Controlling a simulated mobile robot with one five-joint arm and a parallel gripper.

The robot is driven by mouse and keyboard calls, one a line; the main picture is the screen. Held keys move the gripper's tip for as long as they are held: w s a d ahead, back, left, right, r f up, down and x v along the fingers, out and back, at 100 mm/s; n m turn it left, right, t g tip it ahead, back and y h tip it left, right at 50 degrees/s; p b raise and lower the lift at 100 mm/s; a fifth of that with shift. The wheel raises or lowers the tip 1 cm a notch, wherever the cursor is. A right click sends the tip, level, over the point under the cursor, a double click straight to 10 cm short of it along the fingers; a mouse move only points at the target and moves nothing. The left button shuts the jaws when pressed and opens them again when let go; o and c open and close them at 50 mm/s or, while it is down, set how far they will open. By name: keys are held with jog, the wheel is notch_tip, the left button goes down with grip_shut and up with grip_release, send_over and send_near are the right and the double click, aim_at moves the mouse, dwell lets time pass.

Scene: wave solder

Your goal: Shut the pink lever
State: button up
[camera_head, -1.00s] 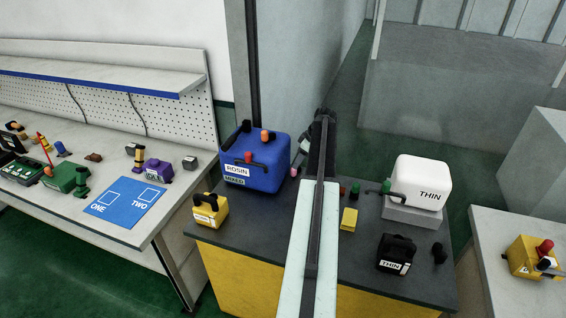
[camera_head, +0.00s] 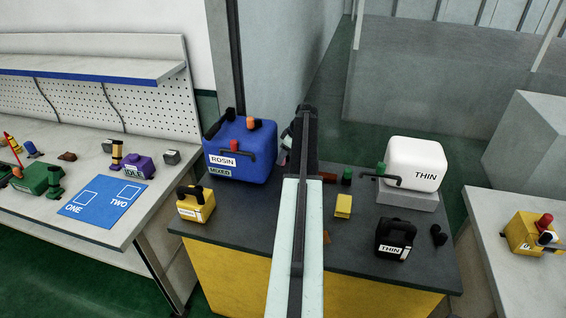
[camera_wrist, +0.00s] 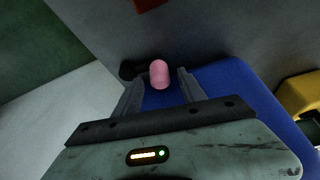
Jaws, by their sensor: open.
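The pink lever (camera_wrist: 159,73) shows in the wrist view as a rounded pink knob next to a dark fitting at the edge of the blue tank (camera_wrist: 228,92). My gripper (camera_wrist: 160,79) is open, with one finger on each side of the knob and gaps visible on both sides. In the head view the blue tank (camera_head: 254,168) carries the labels ROSIN and MIXED. My gripper (camera_head: 287,140) is at the tank's right side there. My arm hides part of that side, and only a small pinkish patch shows near the gripper.
The dark-topped bench (camera_head: 232,235) also holds a yellow can (camera_head: 195,207), a yellow block (camera_head: 343,206), a black THIN can (camera_head: 395,240) and a white THIN tank (camera_head: 415,160). Side tables stand left and right. Orange and black fittings (camera_head: 247,125) rise from the blue tank.

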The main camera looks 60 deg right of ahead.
jog(key=shift+r, duration=0.1)
grip_shut()
jog(key=shift+w+a+m, duration=0.15)
jog(key=shift+w+m, duration=0.05)
jog(key=shift+m, duration=0.2)
grip_release()
jog(key=p+v, duration=0.7)
jog(key=shift+s+r, duration=0.2)
jog(key=shift+r, duration=0.1)
